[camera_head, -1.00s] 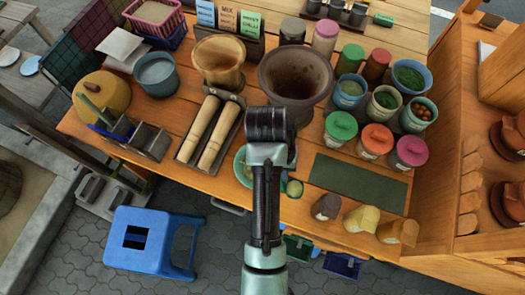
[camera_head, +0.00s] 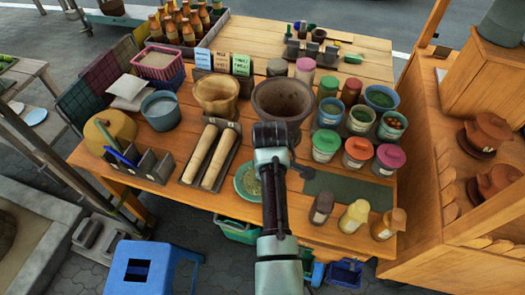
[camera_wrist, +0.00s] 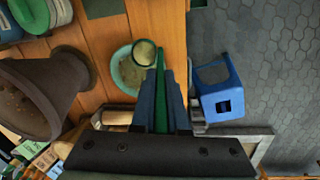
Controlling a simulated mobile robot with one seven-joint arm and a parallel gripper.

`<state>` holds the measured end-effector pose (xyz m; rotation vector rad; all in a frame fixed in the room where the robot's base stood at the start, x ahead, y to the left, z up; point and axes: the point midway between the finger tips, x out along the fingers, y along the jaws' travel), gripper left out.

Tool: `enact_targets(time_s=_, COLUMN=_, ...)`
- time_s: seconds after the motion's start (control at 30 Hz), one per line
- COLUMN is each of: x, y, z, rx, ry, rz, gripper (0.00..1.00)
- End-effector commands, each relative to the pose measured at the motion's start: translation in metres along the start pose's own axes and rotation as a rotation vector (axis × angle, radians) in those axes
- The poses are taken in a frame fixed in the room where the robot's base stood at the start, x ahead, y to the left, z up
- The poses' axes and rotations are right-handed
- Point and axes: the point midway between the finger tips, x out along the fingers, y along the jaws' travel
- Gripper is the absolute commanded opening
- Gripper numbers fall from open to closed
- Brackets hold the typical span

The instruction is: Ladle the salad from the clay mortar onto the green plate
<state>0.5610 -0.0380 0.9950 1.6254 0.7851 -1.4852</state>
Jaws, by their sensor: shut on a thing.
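The green plate (camera_head: 239,181) lies near the table's front edge, partly behind my arm; it also shows in the wrist view (camera_wrist: 117,72). My gripper (camera_wrist: 161,78) is shut on a ladle with a green handle (camera_wrist: 161,92). The ladle's round bowl (camera_wrist: 145,52), with pale contents, overlaps the plate's upper right in the wrist view; I cannot tell its height above it. The clay mortar (camera_head: 282,100) stands behind the plate, wide and dark, and shows at left in the wrist view (camera_wrist: 60,82). In the head view my arm hides the gripper.
Two wooden pestles (camera_head: 213,160) lie in a tray left of the plate. A lighter mortar (camera_head: 216,95) stands beside the clay one. Lidded jars (camera_head: 358,152) and a dark green mat (camera_head: 335,190) are at right. A blue stool (camera_head: 150,262) stands before the table.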

Motion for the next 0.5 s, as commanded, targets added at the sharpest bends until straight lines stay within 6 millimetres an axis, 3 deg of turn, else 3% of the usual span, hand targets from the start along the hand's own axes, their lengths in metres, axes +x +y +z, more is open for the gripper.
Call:
enact_targets(time_s=0.03, x=-0.004, y=0.013, z=-0.009, rx=-0.096, ry=0.015, rz=0.001, gripper=0.00)
enact_targets(time_s=0.2, x=-0.012, y=0.042, z=-0.034, rx=-0.427, ry=0.063, rz=-0.002, gripper=0.00)
enact_targets(time_s=0.5, x=-0.020, y=0.057, z=-0.059, rx=-0.715, ry=0.101, rz=-0.007, gripper=0.00)
